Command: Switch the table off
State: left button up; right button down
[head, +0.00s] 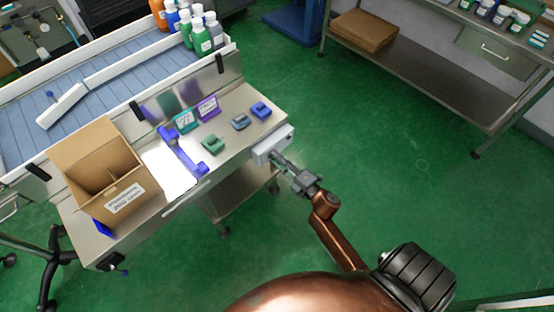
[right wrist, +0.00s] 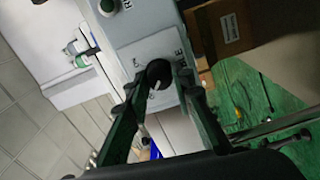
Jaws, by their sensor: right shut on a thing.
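A light grey switch box (head: 268,150) is fixed at the right end of the steel work table (head: 160,208). In the right wrist view its face (right wrist: 142,22) carries a round black knob (right wrist: 158,72) on a pale label plate, with a green button (right wrist: 108,6) near the top edge. The plate's lettering is partly covered, and I cannot tell which way the knob points. My right gripper (head: 284,164) reaches the box from the right. In the wrist view its fingers (right wrist: 157,84) are shut on the knob, one on each side. My left gripper is not in view.
An open cardboard box (head: 121,200), a blue applicator (head: 184,152) and small coloured blocks (head: 240,121) stand on the table. A conveyor (head: 120,84) with bottles (head: 200,42) runs behind. Green floor to the right is clear up to a steel shelf (head: 430,82).

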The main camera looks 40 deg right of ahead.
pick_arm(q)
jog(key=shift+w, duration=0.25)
pick_arm(e)
jog(key=c, duration=1.7)
grip_release()
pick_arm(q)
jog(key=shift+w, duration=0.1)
pick_arm(e)
jog(key=shift+o, duration=0.2)
jog(key=s, duration=1.2)
jog(key=shift+d, duration=0.4)
